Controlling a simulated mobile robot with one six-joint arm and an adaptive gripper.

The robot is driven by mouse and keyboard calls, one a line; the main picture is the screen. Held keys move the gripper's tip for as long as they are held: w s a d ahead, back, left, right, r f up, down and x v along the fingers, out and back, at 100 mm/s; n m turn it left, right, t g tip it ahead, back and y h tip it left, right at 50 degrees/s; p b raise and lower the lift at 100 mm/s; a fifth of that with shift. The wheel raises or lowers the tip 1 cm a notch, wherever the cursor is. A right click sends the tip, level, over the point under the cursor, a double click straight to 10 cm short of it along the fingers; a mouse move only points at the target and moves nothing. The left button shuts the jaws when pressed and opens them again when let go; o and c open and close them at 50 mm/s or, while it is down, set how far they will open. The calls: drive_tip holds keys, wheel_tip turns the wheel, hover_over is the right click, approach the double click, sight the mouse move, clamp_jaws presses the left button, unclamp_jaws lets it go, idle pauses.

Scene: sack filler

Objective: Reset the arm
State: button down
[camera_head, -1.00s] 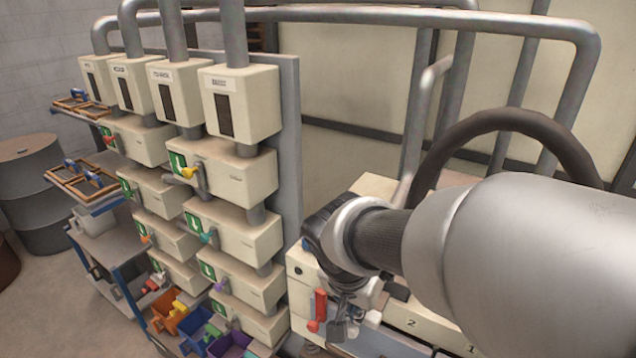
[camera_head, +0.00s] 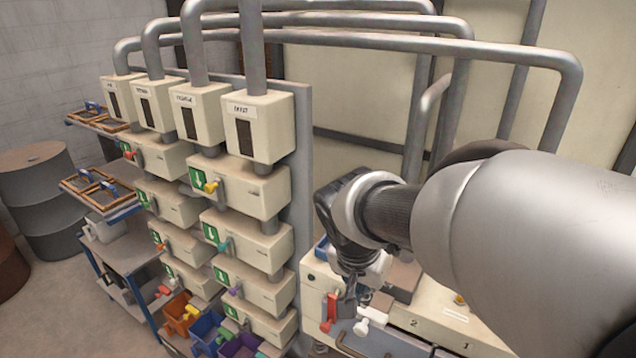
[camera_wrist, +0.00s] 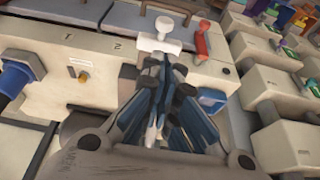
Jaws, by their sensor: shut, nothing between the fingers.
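My gripper (camera_head: 346,306) hangs at the end of my arm, in front of the cream machine (camera_head: 400,318) with numbers 1 and 2 on it. In the wrist view my gripper (camera_wrist: 160,130) is shut and empty, its fingers together. A white T-shaped handle (camera_wrist: 163,35) shows just beyond the fingertips; whether they touch it I cannot tell. A red lever (camera_head: 331,308) stands beside the gripper in the head view, and it also shows in the wrist view (camera_wrist: 202,38).
Cream hopper boxes (camera_head: 258,125) with coloured valve levers and grey pipes stand to the left. Colored bins (camera_head: 205,332) sit below them.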

drive_tip(key=shift+f, duration=0.1)
drive_tip(key=s+d+f+n+y+b, duration=0.1)
drive_tip(key=s+f+n+b, duration=0.2)
drive_tip(key=s+f+b, duration=0.3)
drive_tip(key=s+d+f+n+t+y+b, duration=0.1)
drive_tip(key=s+f+n+b, duration=0.3)
drive_tip(key=s+f+b, duration=0.3)
drive_tip(key=s+b, duration=0.3)
drive_tip(key=s, duration=0.2)
drive_tip(key=shift+t, duration=0.3)
drive_tip(key=shift+s+d, duration=0.15)
drive_tip(key=shift+d, duration=0.05)
